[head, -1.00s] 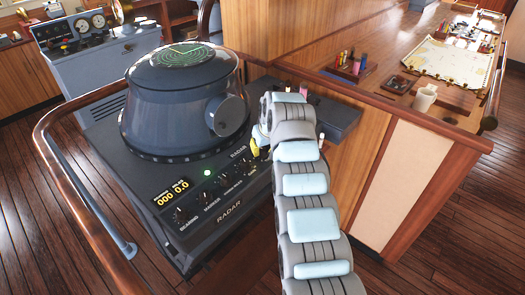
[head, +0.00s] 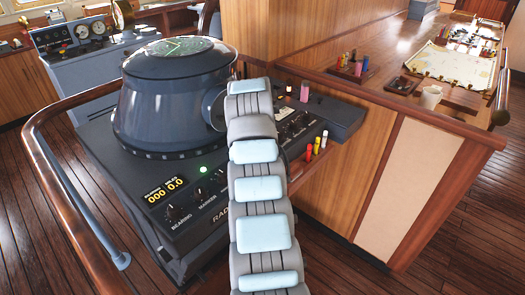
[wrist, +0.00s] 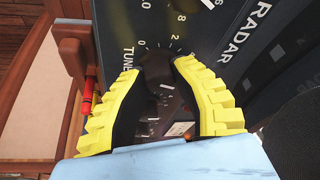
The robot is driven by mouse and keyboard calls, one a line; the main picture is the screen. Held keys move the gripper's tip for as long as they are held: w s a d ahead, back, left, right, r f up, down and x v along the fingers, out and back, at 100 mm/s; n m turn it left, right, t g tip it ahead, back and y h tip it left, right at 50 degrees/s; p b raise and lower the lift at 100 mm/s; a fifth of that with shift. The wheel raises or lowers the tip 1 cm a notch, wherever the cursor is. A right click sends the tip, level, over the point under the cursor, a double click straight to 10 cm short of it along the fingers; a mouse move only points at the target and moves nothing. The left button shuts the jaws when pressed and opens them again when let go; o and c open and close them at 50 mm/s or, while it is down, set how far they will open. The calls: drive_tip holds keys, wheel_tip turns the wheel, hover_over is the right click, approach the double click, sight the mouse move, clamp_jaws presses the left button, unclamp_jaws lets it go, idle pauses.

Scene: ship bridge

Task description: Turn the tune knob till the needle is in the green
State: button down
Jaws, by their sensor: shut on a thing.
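The tune knob (wrist: 157,66) is a dark round knob beside the printed word TUNE on the dark radar panel (wrist: 235,65) in the wrist view. My gripper (wrist: 160,70) has its two yellow ribbed fingers on either side of this knob, shut on it. Numbers and tick marks show around the knob. Between the fingers is a small patch with pale lines and a red-and-white mark; I cannot make out a needle or a green band. In the head view my arm covers the gripper and part of the radar console (head: 190,220).
The radar hood (head: 170,100) rises behind the panel, close to my arm. Coloured pens (head: 316,146) stand on a ledge to the right. A wooden rail (head: 75,245) curves around the console's left.

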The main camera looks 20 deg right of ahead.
drive_tip(key=shift+f+m+g, duration=0.15)
drive_tip(key=shift+m+g, duration=0.15)
drive_tip(key=shift+m, duration=0.2)
drive_tip(key=shift+b, duration=0.35)
drive_tip(key=c, duration=0.8)
unclamp_jaws()
drive_tip(key=shift+r, duration=0.2)
drive_tip(key=shift+r, duration=0.25)
drive_tip(key=v, duration=1.1)
drive_tip(key=shift+a, duration=0.25)
